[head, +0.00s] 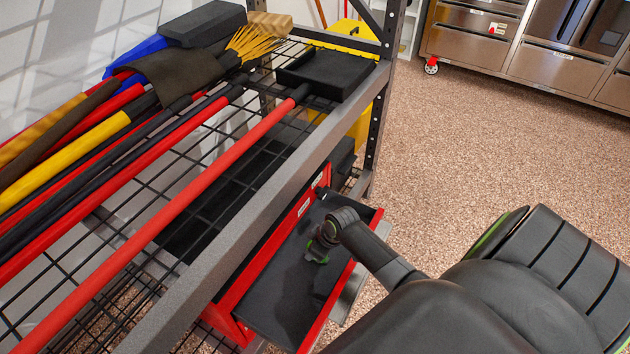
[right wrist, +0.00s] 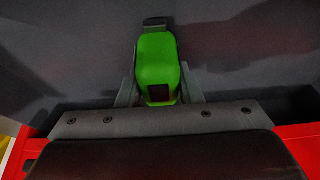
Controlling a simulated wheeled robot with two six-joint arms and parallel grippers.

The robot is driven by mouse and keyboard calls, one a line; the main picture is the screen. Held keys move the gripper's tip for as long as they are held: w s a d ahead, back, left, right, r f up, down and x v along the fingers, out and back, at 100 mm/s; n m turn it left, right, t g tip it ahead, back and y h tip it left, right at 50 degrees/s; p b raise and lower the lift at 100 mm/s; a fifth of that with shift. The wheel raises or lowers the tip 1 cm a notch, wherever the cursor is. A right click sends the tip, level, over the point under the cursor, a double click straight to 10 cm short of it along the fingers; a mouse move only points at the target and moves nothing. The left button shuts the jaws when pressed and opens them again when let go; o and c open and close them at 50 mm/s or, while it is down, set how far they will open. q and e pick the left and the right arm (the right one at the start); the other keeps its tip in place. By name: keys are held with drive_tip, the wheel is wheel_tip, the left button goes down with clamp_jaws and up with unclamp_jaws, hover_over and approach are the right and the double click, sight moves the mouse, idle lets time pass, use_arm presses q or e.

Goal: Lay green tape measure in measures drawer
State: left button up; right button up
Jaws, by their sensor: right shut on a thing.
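The green tape measure (right wrist: 158,65) is between the two fingers of my right gripper (right wrist: 158,88), which is shut on it. In the head view my right gripper (head: 318,248) points down inside the open drawer (head: 270,305), which has a dark floor and red walls. There the tape measure is mostly hidden by the gripper and too small to make out clearly. The right wrist view shows the dark drawer floor behind the tape; whether the tape touches it I cannot tell. Red drawer edges (right wrist: 28,150) show at the lower corners. My left gripper is not in view.
A wire shelf with a grey steel front rail (head: 250,195) stands above and left of the drawer. It carries long-handled tools, a yellow broom (head: 255,42) and a black dustpan (head: 325,75). Speckled floor (head: 490,140) is clear to the right; steel cabinets (head: 540,45) stand behind.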

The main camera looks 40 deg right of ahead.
drive_tip(key=o, duration=1)
drive_tip(key=shift+f, duration=0.1)
drive_tip(key=shift+o, duration=0.2)
drive_tip(key=shift+r, duration=0.4)
use_arm(q)
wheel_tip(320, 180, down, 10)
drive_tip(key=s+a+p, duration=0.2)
drive_tip(key=p, duration=0.2)
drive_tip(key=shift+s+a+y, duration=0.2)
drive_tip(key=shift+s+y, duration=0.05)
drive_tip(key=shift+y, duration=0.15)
use_arm(e)
drive_tip(key=v, duration=1.1)
drive_tip(key=shift+s+d+r, duration=0.15)
drive_tip(key=shift+s+r, duration=0.05)
drive_tip(key=shift+s, duration=0.05)
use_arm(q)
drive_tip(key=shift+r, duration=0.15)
